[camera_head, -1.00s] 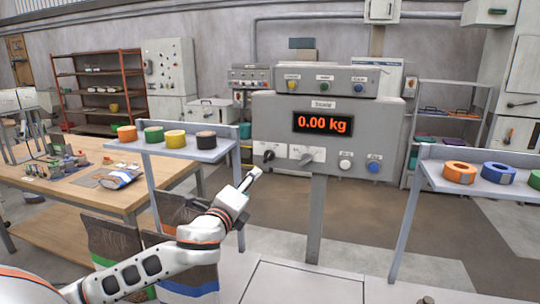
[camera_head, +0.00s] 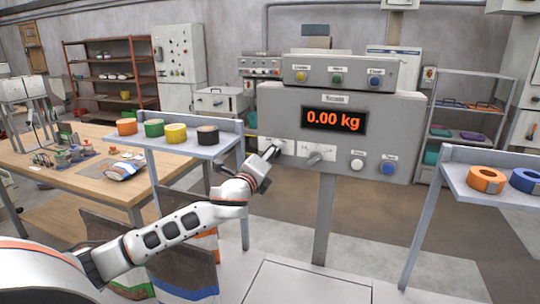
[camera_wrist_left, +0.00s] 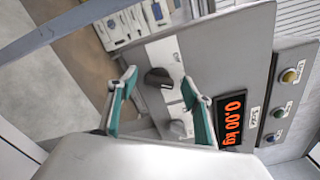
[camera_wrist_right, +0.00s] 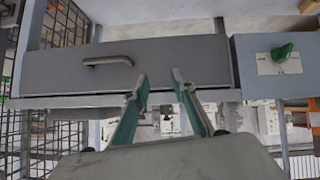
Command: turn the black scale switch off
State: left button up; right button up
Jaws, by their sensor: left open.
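The black scale switch (camera_wrist_left: 158,78) is a dark rotary knob on a white plate of the grey scale panel (camera_head: 410,125). In the head view my left gripper (camera_head: 272,154) is in front of it and hides most of it. In the left wrist view the open fingers (camera_wrist_left: 160,84) of that gripper stand on either side of the knob in the picture. Whether they touch it I cannot tell. The display (camera_head: 335,120) reads 0.00 kg. My right gripper (camera_wrist_right: 160,77) is open and empty in its wrist view.
A grey lever knob (camera_head: 318,154) sits right beside the switch, with white (camera_head: 357,164) and blue (camera_head: 388,168) buttons further right. A shelf with tape rolls (camera_head: 176,133) stands left of the panel. The right wrist view shows a drawer (camera_wrist_right: 110,68) and a green knob (camera_wrist_right: 282,52).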

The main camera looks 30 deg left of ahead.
pick_arm(q)
jog(key=shift+w, duration=0.25)
pick_arm(e)
jog(key=shift+w+r, duration=0.15)
jog(key=shift+w, duration=0.15)
pick_arm(q)
jog(key=c, duration=1.1)
pick_arm(e)
jog(key=shift+s, duration=0.1)
